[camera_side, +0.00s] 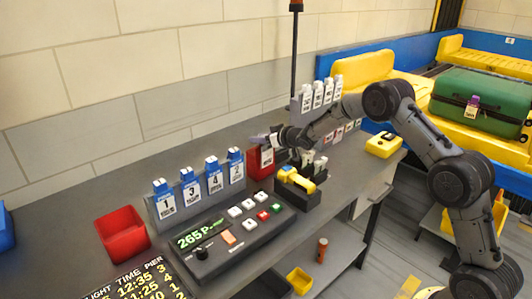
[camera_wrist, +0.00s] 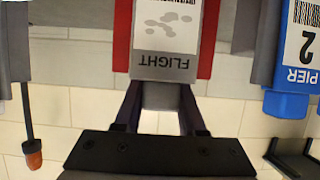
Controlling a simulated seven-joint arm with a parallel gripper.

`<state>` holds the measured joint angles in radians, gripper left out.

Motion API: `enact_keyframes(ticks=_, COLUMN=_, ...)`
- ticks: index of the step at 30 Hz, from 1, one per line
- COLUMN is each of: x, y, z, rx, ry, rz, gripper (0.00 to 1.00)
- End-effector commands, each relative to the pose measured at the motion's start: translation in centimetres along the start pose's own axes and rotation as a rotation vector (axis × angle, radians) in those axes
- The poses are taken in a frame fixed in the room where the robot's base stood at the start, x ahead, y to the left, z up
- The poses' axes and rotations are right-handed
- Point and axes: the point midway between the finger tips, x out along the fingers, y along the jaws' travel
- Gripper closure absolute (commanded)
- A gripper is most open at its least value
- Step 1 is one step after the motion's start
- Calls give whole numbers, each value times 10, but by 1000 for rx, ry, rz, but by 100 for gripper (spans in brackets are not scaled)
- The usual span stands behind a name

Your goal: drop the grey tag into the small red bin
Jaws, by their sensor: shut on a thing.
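My gripper (camera_side: 262,139) is shut on the grey tag (camera_side: 267,154), holding it by its top end. In the wrist view the fingers (camera_wrist: 160,98) pinch the tag (camera_wrist: 166,62), whose printed word FLIGHT appears upside down. A narrow red box-like thing (camera_side: 254,165) stands on the table at the tag; its red sides (camera_wrist: 212,35) show on both sides of the tag in the wrist view. I cannot tell whether the tag is inside it or in front of it. A wider, open red bin (camera_side: 118,240) stands at the left, apart from my gripper, and looks empty.
A row of numbered tags with blue tops (camera_side: 190,194) stands left of my gripper; one shows close by in the wrist view (camera_wrist: 287,105). A control panel (camera_side: 237,235) and a yellow-black device (camera_side: 295,180) lie in front. White-topped tags (camera_side: 318,95) hang behind.

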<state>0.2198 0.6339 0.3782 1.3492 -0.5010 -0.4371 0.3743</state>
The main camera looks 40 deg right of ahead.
Motion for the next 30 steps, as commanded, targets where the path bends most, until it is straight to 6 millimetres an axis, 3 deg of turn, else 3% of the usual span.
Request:
enact_keyframes(ticks=3, x=0, y=0, z=0, rx=0, ry=0, rz=0, gripper=100)
enact_keyframes(ticks=14, x=-1, y=0, z=-2, rx=0, ry=2, rz=0, gripper=100)
enact_keyframes(ticks=23, x=-12, y=0, z=-30, rx=-2, ry=5, rz=0, gripper=100)
enact_keyframes(ticks=30, x=-58, y=-5, z=-55, rx=-1, ry=5, rz=1, gripper=100)
